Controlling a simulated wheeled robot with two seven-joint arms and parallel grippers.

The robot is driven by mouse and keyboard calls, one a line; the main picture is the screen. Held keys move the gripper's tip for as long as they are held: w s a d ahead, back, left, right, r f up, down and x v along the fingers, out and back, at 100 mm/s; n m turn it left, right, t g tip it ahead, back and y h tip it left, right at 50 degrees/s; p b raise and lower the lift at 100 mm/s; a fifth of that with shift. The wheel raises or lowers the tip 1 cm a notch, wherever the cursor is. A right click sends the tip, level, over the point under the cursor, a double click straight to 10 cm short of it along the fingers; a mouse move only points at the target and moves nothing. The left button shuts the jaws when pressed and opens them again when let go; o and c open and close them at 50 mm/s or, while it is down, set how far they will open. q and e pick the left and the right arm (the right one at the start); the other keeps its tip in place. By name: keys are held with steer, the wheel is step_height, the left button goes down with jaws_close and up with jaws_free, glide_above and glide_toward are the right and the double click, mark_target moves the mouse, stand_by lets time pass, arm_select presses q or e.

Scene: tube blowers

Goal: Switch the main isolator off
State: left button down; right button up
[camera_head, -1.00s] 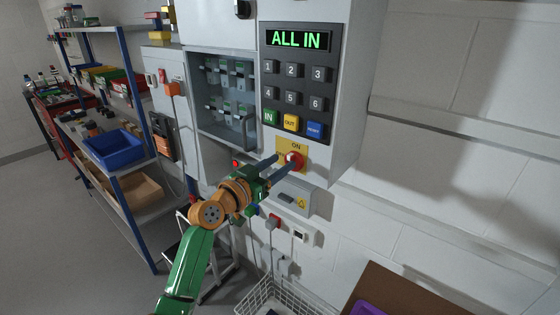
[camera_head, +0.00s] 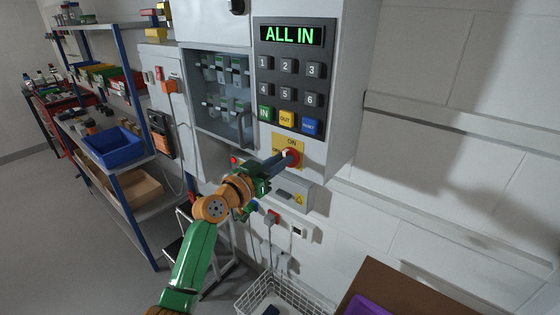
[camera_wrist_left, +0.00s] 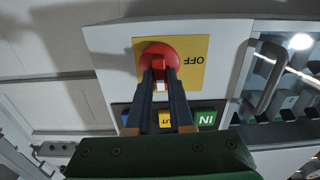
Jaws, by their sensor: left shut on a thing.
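The main isolator is a red rotary knob (camera_head: 293,157) on a yellow plate (camera_head: 279,143) marked ON above it, under the cabinet's keypad. The wrist view shows the same red knob (camera_wrist_left: 151,50) and yellow plate (camera_wrist_left: 196,45) upside down, with OFF beside the knob. My left gripper (camera_head: 284,160) reaches in from the lower left and is shut on the knob. In the left wrist view its two dark fingers (camera_wrist_left: 162,75) sit either side of the knob's raised grip, which lies between the ON and opposite side. My right gripper is not in view.
The keypad (camera_head: 287,78) with a display (camera_head: 291,35) reading ALL IN is above the knob. A glazed cabinet door with a handle (camera_head: 241,131) stands left of it. A grey box (camera_head: 293,195) is just below. A wire basket (camera_head: 272,296) is lower down.

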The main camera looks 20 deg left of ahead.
arm_select(q)
steer(key=n, duration=0.3)
steer(key=shift+a+r+n, duration=0.1)
steer(key=shift+a+n, duration=0.05)
steer(key=shift+n, duration=0.15)
steer(key=shift+w+a+f+n+p, duration=0.15)
steer(key=shift+n+p, duration=0.5)
steer(key=shift+n, duration=1.6)
steer(key=shift+s+a+f+n+p, duration=0.15)
steer(key=shift+n+p, duration=0.45)
steer(key=shift+n, duration=1.7)
steer(key=shift+w+f+n+p, duration=0.15)
steer(key=shift+n+p, duration=0.5)
steer(key=shift+n, duration=1.6)
steer(key=c, duration=0.8)
jaws_free()
steer(key=shift+f, duration=0.15)
